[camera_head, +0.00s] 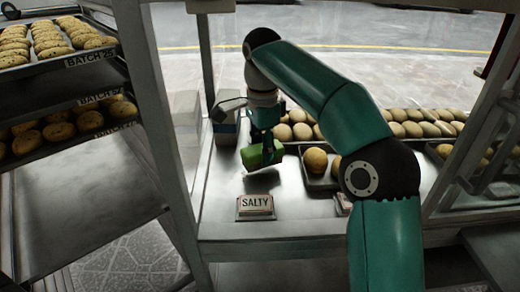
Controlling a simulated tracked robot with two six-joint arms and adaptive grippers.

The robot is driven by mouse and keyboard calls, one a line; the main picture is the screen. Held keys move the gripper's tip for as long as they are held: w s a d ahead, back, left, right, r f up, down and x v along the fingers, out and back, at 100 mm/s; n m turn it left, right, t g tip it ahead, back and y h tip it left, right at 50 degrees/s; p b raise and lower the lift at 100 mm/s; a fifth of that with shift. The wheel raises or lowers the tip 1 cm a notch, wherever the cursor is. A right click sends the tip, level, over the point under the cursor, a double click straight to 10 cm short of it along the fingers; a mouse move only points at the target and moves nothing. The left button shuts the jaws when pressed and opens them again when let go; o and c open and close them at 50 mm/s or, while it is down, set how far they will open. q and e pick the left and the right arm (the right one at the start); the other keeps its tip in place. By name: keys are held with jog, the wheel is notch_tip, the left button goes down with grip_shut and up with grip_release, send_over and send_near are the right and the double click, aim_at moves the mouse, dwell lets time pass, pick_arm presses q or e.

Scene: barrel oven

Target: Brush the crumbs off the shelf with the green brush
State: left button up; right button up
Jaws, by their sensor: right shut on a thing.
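My right gripper (264,138) is shut on the green brush (257,156) and holds it low at the left part of the metal shelf (222,212), behind the "SALTY" sign. The arm above it hides part of the shelf. I cannot tell whether the brush touches the shelf surface. Small dark specks that may be crumbs show near the brush, but they are too small to make out surely. My left gripper is not in view.
The "SALTY" sign (255,207) stands near the shelf's front edge. Trays of round buns (316,160) fill the right and back. A metal post (160,110) bounds the left, beside a rack of cookie trays (60,62). A box (227,128) stands behind the brush.

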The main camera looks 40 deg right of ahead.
aim_at(244, 149)
jog(key=shift+f+b, duration=0.65)
jog(key=shift+f, duration=0.25)
dwell(0.3)
jog(key=shift+w+a+r+p, duration=0.2)
jog(key=shift+w+a+p, duration=0.25)
jog(key=shift+a+p, duration=0.35)
jog(key=shift+w+a+p, duration=0.3)
jog(key=shift+a+p, duration=0.1)
jog(key=shift+a, duration=0.1)
jog(key=shift+w+a+p, duration=0.3)
jog(key=shift+a+p, duration=0.1)
jog(key=shift+a, duration=0.1)
